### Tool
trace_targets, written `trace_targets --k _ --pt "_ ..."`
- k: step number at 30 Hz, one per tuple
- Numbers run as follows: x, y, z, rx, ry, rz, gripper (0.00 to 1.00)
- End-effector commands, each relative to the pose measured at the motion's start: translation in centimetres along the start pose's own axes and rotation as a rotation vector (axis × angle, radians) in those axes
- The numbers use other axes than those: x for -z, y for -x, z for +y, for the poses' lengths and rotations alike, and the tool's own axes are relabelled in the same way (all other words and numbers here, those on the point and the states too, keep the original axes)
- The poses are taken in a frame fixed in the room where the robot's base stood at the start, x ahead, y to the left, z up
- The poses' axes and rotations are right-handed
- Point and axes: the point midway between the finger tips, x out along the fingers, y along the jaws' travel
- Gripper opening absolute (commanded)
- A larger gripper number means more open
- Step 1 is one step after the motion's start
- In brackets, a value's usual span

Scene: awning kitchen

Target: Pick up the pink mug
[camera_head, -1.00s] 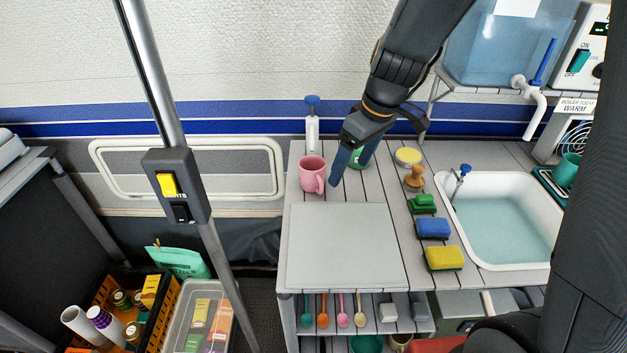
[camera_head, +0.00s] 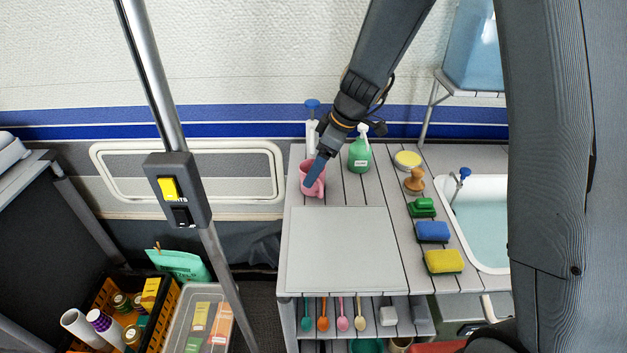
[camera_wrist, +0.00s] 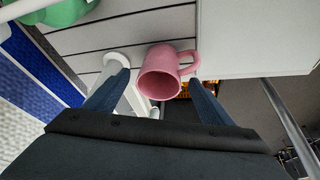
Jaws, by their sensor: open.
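The pink mug (camera_head: 307,185) stands upright at the back left of the slatted counter, behind the grey board. My gripper (camera_head: 314,178) is over it in the head view, and a finger hides part of the mug. In the wrist view the pink mug (camera_wrist: 160,76) lies between the two blue fingers of my gripper (camera_wrist: 157,84). Its handle points right, close to the right finger. The fingers are apart and hold nothing. I cannot tell whether either finger touches the mug.
A white pump bottle (camera_head: 312,130) stands just behind the mug, and it also shows beside the left finger in the wrist view (camera_wrist: 117,61). A green bottle (camera_head: 360,153) stands to the right. The grey board (camera_head: 340,250) in front is bare.

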Motion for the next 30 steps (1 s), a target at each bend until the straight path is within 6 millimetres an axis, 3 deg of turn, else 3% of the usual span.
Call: trace_targets --k 7,17,19,26,30 --pt "-0.3 -2.7 0.0 0.001 -0.002 0.0 0.76" --pt "-0.3 -3.4 0.1 0.0 -0.002 0.0 0.76" --pt "-0.3 -3.4 0.1 0.0 -0.001 0.0 0.69" --pt "-0.3 -3.3 0.1 0.0 -0.001 0.0 0.3" --pt "-0.3 -3.3 0.1 -0.001 -0.001 0.0 0.3"
